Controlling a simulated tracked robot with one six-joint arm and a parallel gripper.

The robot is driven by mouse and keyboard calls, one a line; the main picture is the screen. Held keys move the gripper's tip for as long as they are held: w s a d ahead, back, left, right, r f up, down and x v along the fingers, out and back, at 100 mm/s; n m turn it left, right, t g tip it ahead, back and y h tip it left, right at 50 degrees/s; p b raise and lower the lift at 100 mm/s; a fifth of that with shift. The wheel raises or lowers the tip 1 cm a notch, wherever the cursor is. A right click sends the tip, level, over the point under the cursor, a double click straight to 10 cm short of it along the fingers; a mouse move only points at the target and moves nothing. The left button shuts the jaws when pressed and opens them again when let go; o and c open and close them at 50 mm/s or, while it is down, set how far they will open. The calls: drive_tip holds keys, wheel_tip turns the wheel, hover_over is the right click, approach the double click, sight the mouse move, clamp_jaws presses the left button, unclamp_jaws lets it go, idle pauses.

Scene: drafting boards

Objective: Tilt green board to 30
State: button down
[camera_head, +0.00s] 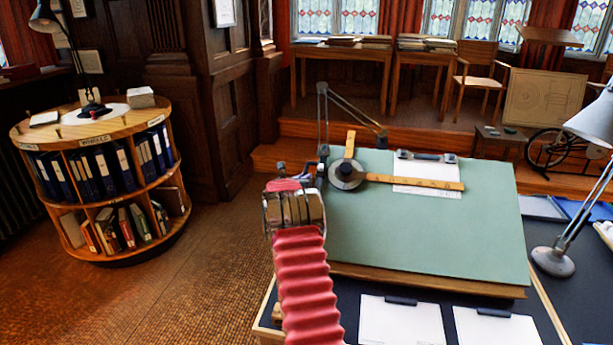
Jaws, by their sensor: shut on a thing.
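The green board (440,220) lies on a dark desk at centre right. It seems to slope, with its far edge higher, but I see no readable angle mark. A drafting arm with a round dark head (345,174) and wooden rulers (415,181) rests on it, partly over a white sheet (428,188). My gripper (308,178) is at the board's left edge, beyond my red ribbed arm. It is shut on a small part there; the wrist hides most of the contact and the part's shape is unclear.
Clipped white sheets (400,322) lie in front of the board. A desk lamp (553,261) stands close to its right. A round bookcase (95,190) with binders stands at left. The tiled floor (190,285) between bookcase and desk is clear.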

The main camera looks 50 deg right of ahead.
drive_tip(key=shift+d+f, duration=0.1)
drive_tip(key=shift+f, duration=0.25)
drive_tip(key=c, duration=1.8)
unclamp_jaws()
drive_tip(key=shift+s+r, duration=0.1)
drive_tip(key=shift+o, duration=0.2)
drive_tip(key=shift+r, duration=0.1)
drive_tip(key=shift+a+r, duration=0.1)
drive_tip(key=shift+a, duration=0.15)
drive_tip(key=v, duration=1.3)
drive_tip(key=shift+s+a, duration=0.1)
drive_tip(key=shift+s, duration=0.05)
